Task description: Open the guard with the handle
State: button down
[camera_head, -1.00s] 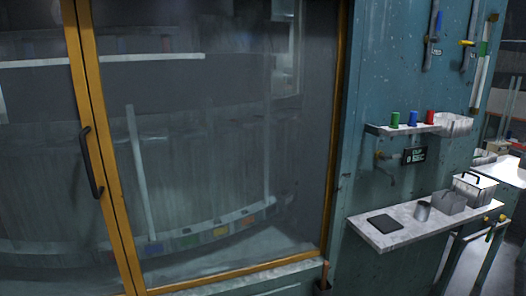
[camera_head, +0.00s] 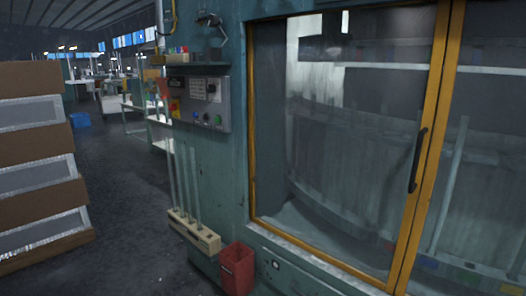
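The guard (camera_head: 427,120) is a large glazed panel set in a yellow frame on a teal machine. It appears shut, with the yellow uprights meeting near the handle. The handle (camera_head: 418,160) is a dark vertical bar on the yellow upright right of centre. Glass on both sides of the upright shows a grey interior with pale rails and a curved row of coloured blocks. My gripper is not in the head view, so nothing shows touching the handle.
A control box (camera_head: 199,104) with buttons juts from the machine's left face. Below it are a rack (camera_head: 194,231) holding glass tubes and a red bin (camera_head: 237,268). Brown stacked shelving (camera_head: 40,158) stands at far left. Open floor (camera_head: 125,190) lies between.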

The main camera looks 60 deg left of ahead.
aim_at(445, 7)
jog(key=u, duration=1.7)
